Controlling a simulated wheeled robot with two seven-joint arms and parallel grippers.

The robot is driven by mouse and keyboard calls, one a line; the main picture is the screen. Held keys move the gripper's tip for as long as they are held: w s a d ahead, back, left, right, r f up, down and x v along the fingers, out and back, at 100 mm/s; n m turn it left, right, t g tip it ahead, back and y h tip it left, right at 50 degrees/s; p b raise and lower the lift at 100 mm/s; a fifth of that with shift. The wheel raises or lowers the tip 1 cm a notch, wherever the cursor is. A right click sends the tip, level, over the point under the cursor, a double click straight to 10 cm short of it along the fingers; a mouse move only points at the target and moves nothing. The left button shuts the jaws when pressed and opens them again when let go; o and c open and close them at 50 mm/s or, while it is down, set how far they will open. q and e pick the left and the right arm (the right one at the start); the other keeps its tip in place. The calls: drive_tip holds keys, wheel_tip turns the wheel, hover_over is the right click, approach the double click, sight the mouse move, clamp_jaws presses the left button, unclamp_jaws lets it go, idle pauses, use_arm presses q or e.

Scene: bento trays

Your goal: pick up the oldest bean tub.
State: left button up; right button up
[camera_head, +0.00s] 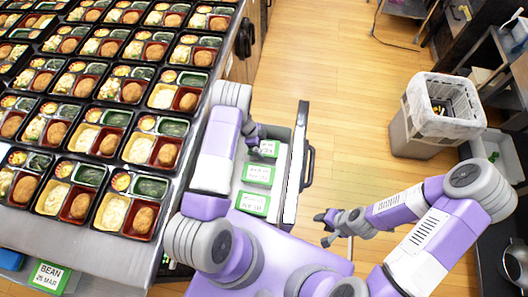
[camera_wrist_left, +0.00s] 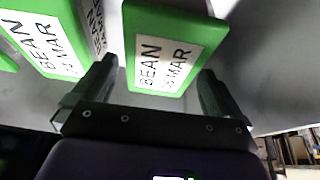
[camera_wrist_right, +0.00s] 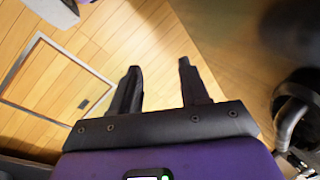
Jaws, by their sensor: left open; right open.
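Green bean tubs with white labels lie in a row in an open drawer (camera_head: 293,190): a far tub (camera_head: 268,148), a middle tub (camera_head: 258,174) and a near tub (camera_head: 253,204). My left gripper (camera_head: 262,139) is open over the far end of the row. In the left wrist view a green tub (camera_wrist_left: 183,16) labelled BEAN and MAR sits between its open fingers; its day number is hard to read. Another bean tub (camera_wrist_left: 45,45) is to its left. A separate bean tub (camera_head: 48,276) sits at the lower left. My right gripper (camera_head: 322,229) is open and empty over the floor.
A steel counter (camera_head: 92,237) at left carries several filled bento trays (camera_head: 122,216). A lined bin (camera_head: 445,125) stands at right, near dark shelving. The wooden floor (camera_head: 345,100) between is clear.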

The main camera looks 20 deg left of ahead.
sight(264, 147)
use_arm(q)
drive_tip(key=b+x, duration=0.1)
drive_tip(key=x, duration=0.3)
drive_tip(key=shift+w+f+b, duration=0.15)
drive_tip(key=shift+f+b, duration=0.15)
drive_tip(key=shift+f, duration=0.1)
drive_tip(key=shift+f, duration=0.2)
drive_tip(key=shift+c, duration=0.2)
drive_tip(key=c, duration=0.9)
drive_tip(key=shift+r, duration=0.15)
